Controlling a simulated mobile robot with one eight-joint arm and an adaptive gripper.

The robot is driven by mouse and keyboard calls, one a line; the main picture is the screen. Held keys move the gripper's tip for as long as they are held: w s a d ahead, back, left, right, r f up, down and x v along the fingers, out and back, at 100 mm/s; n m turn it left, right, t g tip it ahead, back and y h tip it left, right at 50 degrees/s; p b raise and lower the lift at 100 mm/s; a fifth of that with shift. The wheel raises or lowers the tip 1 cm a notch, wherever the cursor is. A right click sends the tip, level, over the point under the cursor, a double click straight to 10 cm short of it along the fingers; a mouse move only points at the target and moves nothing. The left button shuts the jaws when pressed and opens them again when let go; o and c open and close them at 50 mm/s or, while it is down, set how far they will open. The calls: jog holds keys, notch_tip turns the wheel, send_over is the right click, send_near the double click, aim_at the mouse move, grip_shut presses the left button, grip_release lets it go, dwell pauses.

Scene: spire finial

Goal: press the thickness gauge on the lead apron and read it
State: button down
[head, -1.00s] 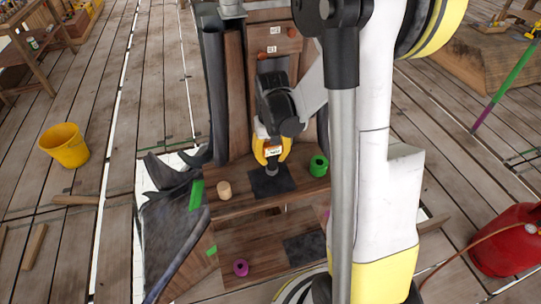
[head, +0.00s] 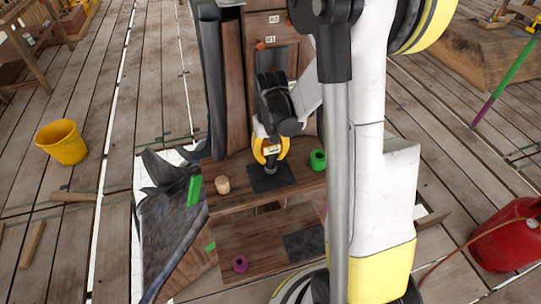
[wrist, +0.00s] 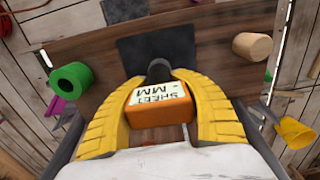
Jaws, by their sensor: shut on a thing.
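My gripper (head: 270,149) has its yellow fingers shut on an orange thickness gauge (wrist: 158,112), one finger on each side. In the wrist view the gauge's pale face shows inverted lettering that looks like "SHEET" and "- MM"; I make out no number. Its dark round foot (wrist: 158,70) points at a dark grey square (wrist: 150,52), which looks like the lead apron, flat on the upper wooden step. In the head view this square (head: 285,178) lies under the foot. I cannot tell whether the foot touches it.
A green ring-shaped object (head: 317,160) and a wooden cylinder (head: 222,184) stand either side of the square. A lower step bears a magenta ring (head: 240,263) and another dark square (head: 304,244). A yellow bucket (head: 61,142) stands on the planks.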

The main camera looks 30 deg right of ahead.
jog(key=shift+f+b, duration=1.1)
jog(key=shift+f, duration=0.25)
dwell(1.1)
jog(key=shift+r, duration=0.1)
jog(key=shift+r+p, duration=1.75)
jog(key=shift+r, duration=0.7)
jog(key=shift+f, duration=0.1)
